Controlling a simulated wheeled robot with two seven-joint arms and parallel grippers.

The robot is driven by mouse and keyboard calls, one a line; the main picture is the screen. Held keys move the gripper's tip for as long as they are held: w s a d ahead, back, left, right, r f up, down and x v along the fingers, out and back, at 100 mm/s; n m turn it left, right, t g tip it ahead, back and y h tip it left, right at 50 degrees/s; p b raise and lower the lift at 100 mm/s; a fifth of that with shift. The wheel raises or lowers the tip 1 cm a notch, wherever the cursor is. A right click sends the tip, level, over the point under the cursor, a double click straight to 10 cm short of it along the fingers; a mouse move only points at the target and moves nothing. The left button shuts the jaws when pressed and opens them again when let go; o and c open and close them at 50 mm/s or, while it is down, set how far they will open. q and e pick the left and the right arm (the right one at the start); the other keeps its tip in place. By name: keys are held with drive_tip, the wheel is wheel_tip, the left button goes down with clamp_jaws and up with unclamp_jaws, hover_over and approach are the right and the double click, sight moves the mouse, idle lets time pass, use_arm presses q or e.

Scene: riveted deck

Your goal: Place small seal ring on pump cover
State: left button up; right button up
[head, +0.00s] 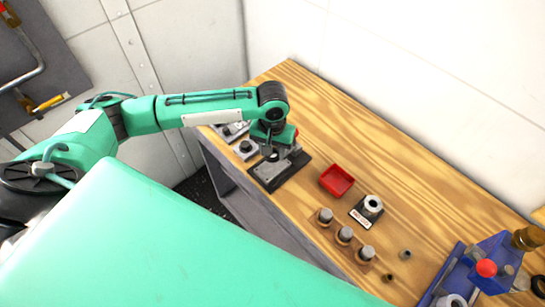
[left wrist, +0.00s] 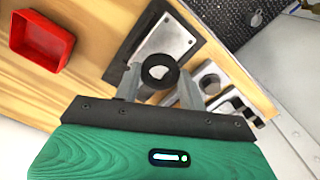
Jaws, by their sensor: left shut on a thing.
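My left gripper (head: 272,154) reaches down over the left part of the bench. In the left wrist view my left gripper (left wrist: 159,76) is shut on a small black seal ring (left wrist: 160,85), held between the fingertips. Through the ring's hole I see something pale. The pump cover seems to be the grey metal plate (left wrist: 171,38) with small screws on a dark base, just beyond the ring. In the head view the plate (head: 283,169) is partly hidden by the gripper. I cannot tell whether the ring touches it. My right gripper is not in view.
A red tray (head: 337,181) stands right of the plate. Beyond it are a black stand (head: 362,218) with a pale ring, a brown rack (head: 343,238) with pegs, and a blue fixture (head: 492,263). Grey parts (head: 244,150) lie left of the gripper. The bench's back strip is clear.

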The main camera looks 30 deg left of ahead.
sight(273, 158)
use_arm(q)
wheel_tip(273, 158, down, 4)
drive_tip(key=shift+f+p, duration=0.1)
drive_tip(key=shift+p, duration=0.25)
drive_tip(key=shift+f, duration=0.35)
drive_tip(key=shift+f, duration=0.1)
drive_tip(key=o, duration=0.9)
drive_tip(key=shift+o, duration=0.2)
drive_tip(key=shift+r, duration=0.45)
wheel_tip(273, 158, up, 11)
drive_tip(key=shift+r+b, duration=0.2)
drive_tip(key=shift+b, duration=1.05)
drive_tip(key=shift+d+f, duration=0.1)
